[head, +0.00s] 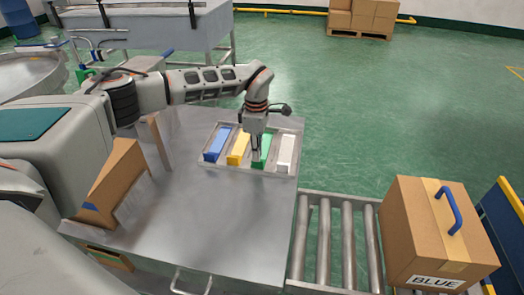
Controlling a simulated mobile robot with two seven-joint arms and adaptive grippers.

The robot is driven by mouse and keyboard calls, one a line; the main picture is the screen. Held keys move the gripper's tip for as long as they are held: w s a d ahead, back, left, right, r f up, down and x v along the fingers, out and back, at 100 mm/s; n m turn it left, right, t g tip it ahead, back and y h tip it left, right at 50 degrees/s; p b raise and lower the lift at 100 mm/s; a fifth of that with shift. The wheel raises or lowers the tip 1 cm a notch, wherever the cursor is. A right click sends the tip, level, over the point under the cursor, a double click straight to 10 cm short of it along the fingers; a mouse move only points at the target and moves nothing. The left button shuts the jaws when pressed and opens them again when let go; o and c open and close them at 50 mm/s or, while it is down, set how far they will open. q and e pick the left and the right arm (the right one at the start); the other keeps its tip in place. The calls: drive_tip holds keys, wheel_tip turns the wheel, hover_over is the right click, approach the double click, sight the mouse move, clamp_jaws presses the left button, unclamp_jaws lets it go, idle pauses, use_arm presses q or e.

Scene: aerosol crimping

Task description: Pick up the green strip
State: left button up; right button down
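The green strip (264,153) lies in a shallow metal tray (233,171) on the steel table, between a yellow strip (238,148) and a white strip (286,152). A blue strip (217,144) lies at the tray's left end. My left gripper (255,157) points down at the green strip, over its left side, and covers part of it. Its fingers look close together, but I cannot tell whether they hold the strip. My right gripper is not in view.
A cardboard box labelled BLUE with a blue handle (437,235) stands on the roller conveyor (337,235) at the right. An open cardboard piece (112,183) stands at the table's left. The table's front middle (220,225) is clear.

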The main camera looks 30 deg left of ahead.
use_arm(q)
drive_tip(key=f, duration=0.3)
drive_tip(key=shift+a+f, duration=0.3)
drive_tip(key=shift+a, duration=0.1)
drive_tip(key=shift+f, duration=0.5)
clamp_jaws()
